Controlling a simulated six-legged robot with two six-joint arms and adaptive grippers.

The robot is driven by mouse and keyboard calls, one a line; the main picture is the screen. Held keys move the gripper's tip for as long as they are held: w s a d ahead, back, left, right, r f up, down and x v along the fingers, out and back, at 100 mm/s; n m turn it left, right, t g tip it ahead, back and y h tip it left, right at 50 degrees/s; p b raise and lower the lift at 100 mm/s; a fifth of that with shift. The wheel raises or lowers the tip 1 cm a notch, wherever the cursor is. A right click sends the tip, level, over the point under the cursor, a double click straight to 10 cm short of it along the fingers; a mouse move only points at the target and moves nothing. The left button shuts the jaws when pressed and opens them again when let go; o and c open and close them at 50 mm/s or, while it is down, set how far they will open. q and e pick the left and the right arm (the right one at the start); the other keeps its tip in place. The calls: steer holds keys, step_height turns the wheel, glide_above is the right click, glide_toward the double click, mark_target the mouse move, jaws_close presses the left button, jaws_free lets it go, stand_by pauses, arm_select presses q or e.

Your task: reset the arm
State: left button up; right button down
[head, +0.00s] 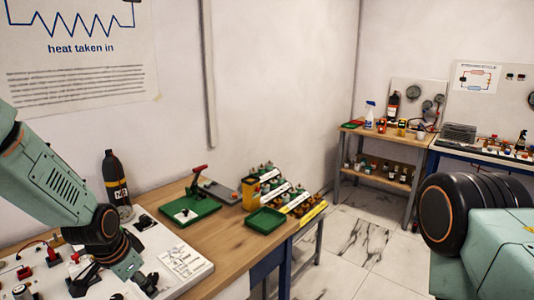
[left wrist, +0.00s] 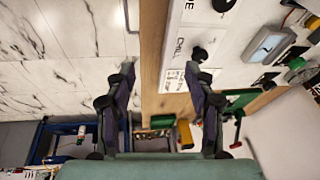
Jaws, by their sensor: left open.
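My left arm comes in from the left in the head view, and its gripper (head: 115,283) hangs over the white panel (head: 172,252) at the front left of the wooden bench. The left wrist view shows the two fingers of this gripper (left wrist: 160,75) spread apart with nothing between them. The bench edge and part of the white panel lie beyond the fingers there. Part of my other arm shows at the right of the head view. My right gripper is not in view.
On the bench (head: 225,240) stand a black bottle (head: 117,180), a green tray with a red-handled tool (head: 190,208), an empty green tray (head: 265,220) and a yellow container (head: 250,194). Racks of small bottles stand behind. Marble-patterned floor (head: 350,240) is clear to the right.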

arm_select(q)
steer(key=s+d+f+n+b, duration=0.2)
steer(key=s+f+n+b, duration=0.2)
steer(key=s+f, duration=0.5)
steer(key=s+d+f+n+b, duration=0.2)
steer(key=s+f+n+b, duration=0.15)
steer(key=s+f, duration=0.6)
steer(key=s+d+f+g+b, duration=0.1)
steer(key=s+f+g+b, duration=0.2)
steer(key=s+f+b, duration=0.4)
steer(key=s+f, duration=0.7)
steer(key=s, duration=0.3)
steer(key=shift+d+f+g+y, duration=0.15)
steer(key=shift+f+g+y, duration=0.2)
steer(key=shift+g+y, duration=0.05)
steer(key=shift+s, duration=0.25)
steer(key=shift+c, duration=0.3)
steer(key=shift+c, duration=1.4)
